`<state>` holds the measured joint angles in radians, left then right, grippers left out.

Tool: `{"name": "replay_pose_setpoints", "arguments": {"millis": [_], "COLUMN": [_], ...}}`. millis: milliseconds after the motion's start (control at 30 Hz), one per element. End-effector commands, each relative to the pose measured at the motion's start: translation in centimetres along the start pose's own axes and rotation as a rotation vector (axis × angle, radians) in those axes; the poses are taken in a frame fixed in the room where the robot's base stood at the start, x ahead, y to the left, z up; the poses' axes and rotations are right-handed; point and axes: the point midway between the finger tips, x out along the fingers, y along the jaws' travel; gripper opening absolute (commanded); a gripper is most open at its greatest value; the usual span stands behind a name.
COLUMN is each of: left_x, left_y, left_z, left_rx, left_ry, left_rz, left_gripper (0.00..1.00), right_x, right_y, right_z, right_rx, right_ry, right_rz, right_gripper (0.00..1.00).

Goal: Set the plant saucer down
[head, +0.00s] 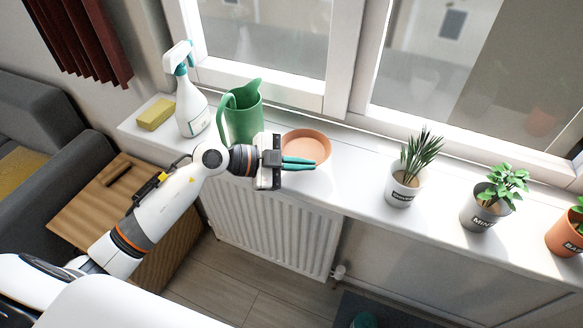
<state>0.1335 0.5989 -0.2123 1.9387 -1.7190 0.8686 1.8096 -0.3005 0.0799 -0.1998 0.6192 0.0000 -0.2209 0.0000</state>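The plant saucer (306,142) is a round, shallow terracotta dish. It is level, at the white windowsill to the right of the green watering can. My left gripper (314,163) reaches in from the left, its teal fingers lying across the saucer's front rim. The fingers look close together, one just in front of the other. I cannot tell whether they grip the rim or only lie beside it, nor whether the saucer touches the sill. The fingers hide part of its front edge. My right gripper is not in view.
The green watering can (243,114), a spray bottle (191,105) and a yellow sponge (156,114) stand to the left. The sill (352,178) is bare between saucer and plants. A radiator (270,230) is below.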

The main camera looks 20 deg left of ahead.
Motion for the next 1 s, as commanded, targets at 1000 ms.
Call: {"name": "replay_pose_setpoints", "arguments": {"millis": [1000], "left_x": [1.5], "left_y": [-2.3], "left_z": [-3.7], "left_rx": [0.000], "left_ry": [-0.001], "left_rz": [0.001], "left_gripper": [0.13], "right_x": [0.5], "right_y": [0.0], "right_z": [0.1], "right_rx": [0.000], "right_ry": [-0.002], "right_rz": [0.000], "right_gripper": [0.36]}}
